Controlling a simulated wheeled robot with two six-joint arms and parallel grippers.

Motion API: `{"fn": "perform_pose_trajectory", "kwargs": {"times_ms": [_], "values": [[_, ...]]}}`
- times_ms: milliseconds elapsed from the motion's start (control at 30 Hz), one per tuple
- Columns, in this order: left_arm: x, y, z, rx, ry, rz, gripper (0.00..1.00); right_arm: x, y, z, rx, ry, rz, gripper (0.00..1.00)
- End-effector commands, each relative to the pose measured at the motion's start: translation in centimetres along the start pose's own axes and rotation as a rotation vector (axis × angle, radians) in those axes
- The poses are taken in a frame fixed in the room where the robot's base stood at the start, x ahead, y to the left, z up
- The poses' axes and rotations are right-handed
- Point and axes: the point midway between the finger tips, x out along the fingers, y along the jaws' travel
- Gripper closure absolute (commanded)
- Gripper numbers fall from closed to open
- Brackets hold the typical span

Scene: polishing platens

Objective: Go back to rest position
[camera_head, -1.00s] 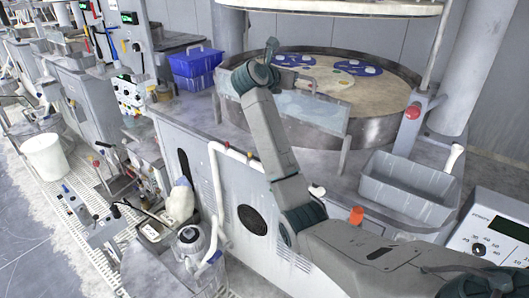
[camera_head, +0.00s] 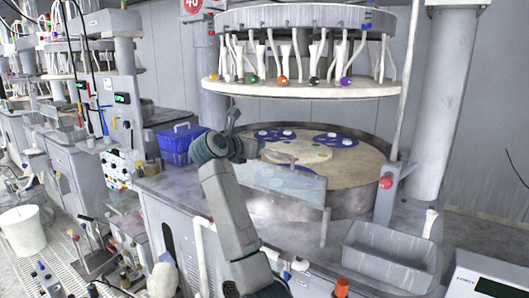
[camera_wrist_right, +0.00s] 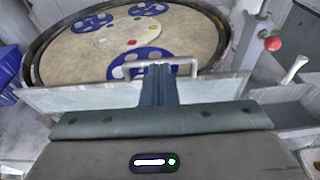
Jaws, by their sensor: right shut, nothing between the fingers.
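My right arm reaches up from the bottom of the head view, with its wrist in front of the polishing machine. My right gripper (camera_wrist_right: 158,72) is shut and empty in the right wrist view, its fingers pointing toward the platen. It seems close to the handle (camera_wrist_right: 185,66) of the clear splash panel (camera_wrist_right: 60,97); I cannot tell whether they touch. The round beige platen (camera_head: 342,163) carries blue carrier discs (camera_head: 336,139) and shows beyond the panel. In the head view my right gripper's fingertips are hard to make out. My left gripper is not in view.
The upper machine head (camera_head: 305,88) hangs above the platen. Blue bins (camera_head: 182,143) stand to the left and a grey tub (camera_head: 390,255) to the right. A red knob (camera_head: 386,182) sits on a post beside the basin. A white bucket (camera_head: 22,231) stands on the floor at far left.

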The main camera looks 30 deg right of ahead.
Motion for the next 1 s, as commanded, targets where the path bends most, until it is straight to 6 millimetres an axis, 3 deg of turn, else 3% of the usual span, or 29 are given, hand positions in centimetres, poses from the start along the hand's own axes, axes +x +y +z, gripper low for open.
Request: {"fn": "perform_pose_trajectory", "kwargs": {"times_ms": [367, 567, 767, 867, 1000], "values": [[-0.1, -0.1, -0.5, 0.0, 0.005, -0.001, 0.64, -0.6, 0.0, 0.2, -0.015, -0.036, -0.002, 1.0], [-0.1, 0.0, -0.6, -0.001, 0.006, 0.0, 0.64, -0.8, -1.8, -0.2, -0.172, -0.361, -0.008, 1.0], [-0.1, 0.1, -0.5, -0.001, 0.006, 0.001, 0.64, -5.3, -3.0, -1.8, -0.504, -0.838, 0.006, 1.0], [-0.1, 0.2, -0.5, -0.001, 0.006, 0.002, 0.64, -8.7, -2.9, -4.0, -0.708, -1.062, 0.027, 1.0], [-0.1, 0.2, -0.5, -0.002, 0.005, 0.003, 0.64, -13.5, -2.5, -9.2, -1.027, -1.353, 0.081, 1.0]]}}
